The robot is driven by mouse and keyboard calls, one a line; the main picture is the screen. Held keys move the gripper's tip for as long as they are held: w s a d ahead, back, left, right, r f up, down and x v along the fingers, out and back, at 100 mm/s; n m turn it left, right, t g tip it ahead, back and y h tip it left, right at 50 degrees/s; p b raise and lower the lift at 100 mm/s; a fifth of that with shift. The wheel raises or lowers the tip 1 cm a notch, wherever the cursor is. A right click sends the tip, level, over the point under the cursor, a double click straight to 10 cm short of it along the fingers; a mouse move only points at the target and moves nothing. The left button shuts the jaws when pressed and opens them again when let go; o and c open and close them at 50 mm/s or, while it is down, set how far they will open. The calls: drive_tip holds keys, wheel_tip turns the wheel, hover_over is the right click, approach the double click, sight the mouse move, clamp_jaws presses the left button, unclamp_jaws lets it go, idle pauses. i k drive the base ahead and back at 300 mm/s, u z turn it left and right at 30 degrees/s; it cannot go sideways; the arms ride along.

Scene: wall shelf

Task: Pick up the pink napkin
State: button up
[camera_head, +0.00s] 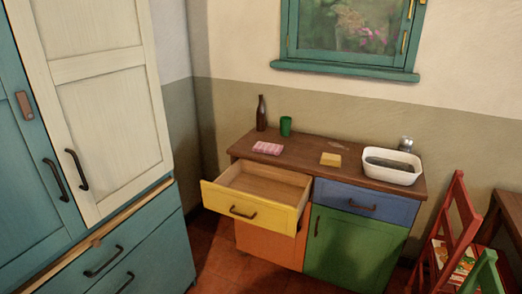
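The pink napkin (268,148) lies flat on the left part of the brown wooden countertop (304,154), near its front edge. It looks like a small folded pink pad with lighter markings. It sits just behind the open yellow drawer. Nothing covers it. My gripper is not in view.
The yellow drawer (246,212) stands pulled out and looks empty. A brown bottle (261,115), green cup (286,126), yellow block (331,159), white basin (390,178) and small metal item (406,144) stand on the counter. A red chair (456,228) is at the right.

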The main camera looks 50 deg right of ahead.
sight(264, 148)
drive_tip(key=u, duration=0.15)
drive_tip(key=k, duration=1.6)
drive_tip(key=z, duration=0.5)
drive_tip(key=i, duration=1)
drive_tip(key=z, duration=0.1)
